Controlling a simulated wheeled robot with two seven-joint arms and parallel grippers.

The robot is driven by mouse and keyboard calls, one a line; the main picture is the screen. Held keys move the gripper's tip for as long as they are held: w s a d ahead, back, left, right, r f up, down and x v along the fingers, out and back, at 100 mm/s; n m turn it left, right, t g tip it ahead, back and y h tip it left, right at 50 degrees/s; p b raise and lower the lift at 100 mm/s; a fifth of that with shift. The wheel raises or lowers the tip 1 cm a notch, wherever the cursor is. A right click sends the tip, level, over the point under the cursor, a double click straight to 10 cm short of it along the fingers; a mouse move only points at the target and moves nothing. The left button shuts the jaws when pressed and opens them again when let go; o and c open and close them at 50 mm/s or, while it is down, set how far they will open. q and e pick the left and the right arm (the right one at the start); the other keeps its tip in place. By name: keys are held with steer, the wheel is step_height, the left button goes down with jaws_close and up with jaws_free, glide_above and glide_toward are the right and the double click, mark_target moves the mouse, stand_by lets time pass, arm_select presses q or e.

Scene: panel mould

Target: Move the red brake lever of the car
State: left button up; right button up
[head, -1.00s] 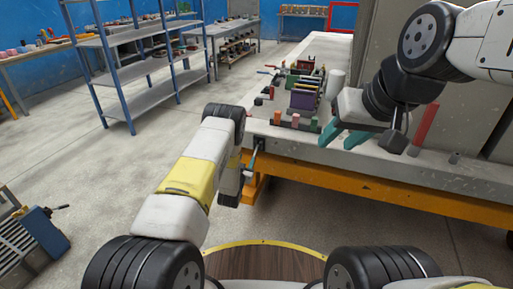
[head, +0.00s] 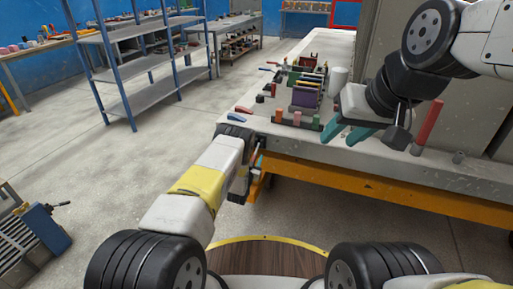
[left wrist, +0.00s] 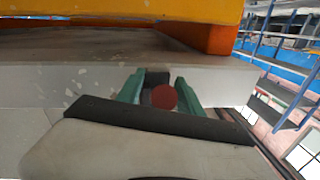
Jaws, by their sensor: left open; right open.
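A red rod (head: 428,125) stands nearly upright, slightly tilted, on the bench at the right. A small red piece (head: 244,110) lies at the bench's near left corner, just beyond my left wrist. I cannot tell which one is the brake lever. My left gripper (left wrist: 158,80) is open by the bench's edge, its green fingers on either side of a round red end (left wrist: 164,97); contact cannot be told. In the head view its fingers are mostly hidden by the arm. My right gripper (head: 343,138) is open and empty over the bench, left of the red rod.
The bench (head: 400,163) has an orange frame (head: 350,180) below its front edge. Several coloured blocks and a purple box (head: 305,98) stand on it, near a white cylinder (head: 339,80). A grey cabinet is behind. Blue shelving (head: 140,65) stands left; the floor between is clear.

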arm_select(q)
jaws_close()
stand_by(1.4)
